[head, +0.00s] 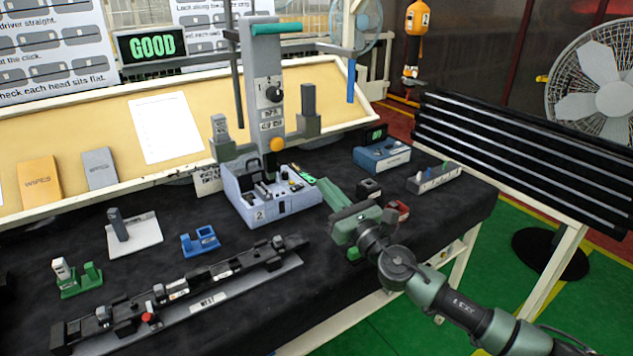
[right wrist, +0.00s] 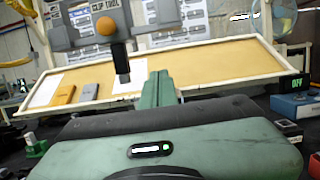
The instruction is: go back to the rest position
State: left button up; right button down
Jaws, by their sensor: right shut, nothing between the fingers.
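My right gripper (head: 332,193) comes in from the right over the front right part of the black-covered bench (head: 330,270). Its green fingers point toward the grey clip tool station (head: 272,195) and are shut with nothing between them. In the right wrist view the shut fingers (right wrist: 157,90) stand in the middle, with the clip tool's grey head and orange knob (right wrist: 106,26) above and to the left. The fingertips look close to the station's right side; I cannot tell the exact gap. My left gripper is not in either view.
A long black rail fixture marked WEST (head: 205,300) lies along the front edge. Blue (head: 200,241) and green (head: 80,280) holders and a white stand (head: 135,236) sit at left. A blue box (head: 381,157) and grey tray (head: 434,178) stand at right. A black slatted rack (head: 520,155) is beyond.

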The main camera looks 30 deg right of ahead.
jog(key=shift+s+a, duration=0.2)
jog(key=shift+s, duration=0.2)
jog(key=shift+d+f, duration=0.1)
